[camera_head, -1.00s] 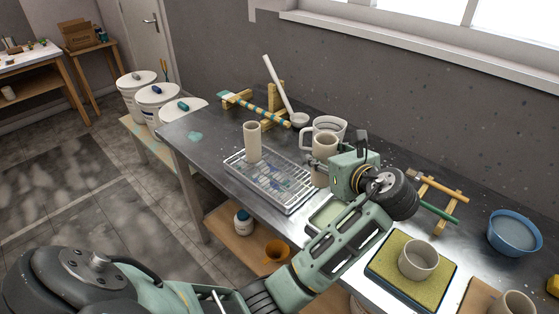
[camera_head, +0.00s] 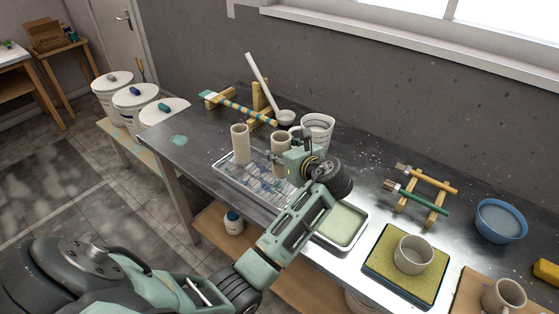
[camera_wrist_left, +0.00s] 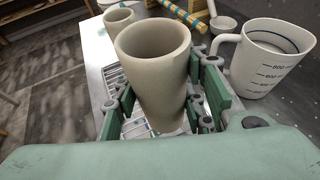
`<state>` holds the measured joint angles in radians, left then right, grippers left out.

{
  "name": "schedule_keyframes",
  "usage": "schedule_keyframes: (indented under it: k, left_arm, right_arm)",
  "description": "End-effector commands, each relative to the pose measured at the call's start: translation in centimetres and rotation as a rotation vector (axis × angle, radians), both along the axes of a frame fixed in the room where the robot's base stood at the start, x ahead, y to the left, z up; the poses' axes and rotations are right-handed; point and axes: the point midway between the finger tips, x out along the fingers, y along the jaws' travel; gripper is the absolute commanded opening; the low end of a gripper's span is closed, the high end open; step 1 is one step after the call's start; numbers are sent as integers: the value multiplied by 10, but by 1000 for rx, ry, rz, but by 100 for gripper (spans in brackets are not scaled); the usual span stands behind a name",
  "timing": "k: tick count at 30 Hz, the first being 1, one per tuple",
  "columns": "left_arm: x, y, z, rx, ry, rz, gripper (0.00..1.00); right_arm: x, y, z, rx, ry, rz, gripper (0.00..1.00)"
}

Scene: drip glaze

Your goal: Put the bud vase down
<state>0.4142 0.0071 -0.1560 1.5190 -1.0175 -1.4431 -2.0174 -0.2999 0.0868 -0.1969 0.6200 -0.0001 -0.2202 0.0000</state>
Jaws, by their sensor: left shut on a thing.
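The bud vase (camera_head: 280,141), a tall beige tapered cylinder, is upright in my left gripper (camera_head: 291,158). In the left wrist view the vase (camera_wrist_left: 155,70) fills the middle, with the green fingers (camera_wrist_left: 160,105) shut on both its sides. The gripper is over the right part of the wire rack (camera_head: 228,174). The vase's foot is hidden behind the gripper in the head view, and I cannot tell whether it touches the rack. My right gripper is not in view.
A second beige cylinder (camera_head: 240,146) stands on the rack, left of the held vase. A white measuring jug (camera_head: 319,130) stands close behind right. A shallow glaze tray (camera_head: 344,228) is in front right. A ladle (camera_head: 264,85) and wooden stand (camera_head: 260,97) are behind.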

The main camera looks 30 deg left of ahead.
Motion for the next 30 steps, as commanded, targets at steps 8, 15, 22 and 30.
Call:
schedule_keyframes:
  k: [8,15,22,30]
  left_arm:
    - [-1,4,-28,2,3,-2,0]
    - [-1,4,-43,0,-1,-3,0]
    - [-1,4,-44,1,-1,-2,0]
    - [-1,4,-46,0,-1,-2,57]
  right_arm:
    - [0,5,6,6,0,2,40]
    - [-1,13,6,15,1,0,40]
    - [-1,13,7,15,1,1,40]
    - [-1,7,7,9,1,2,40]
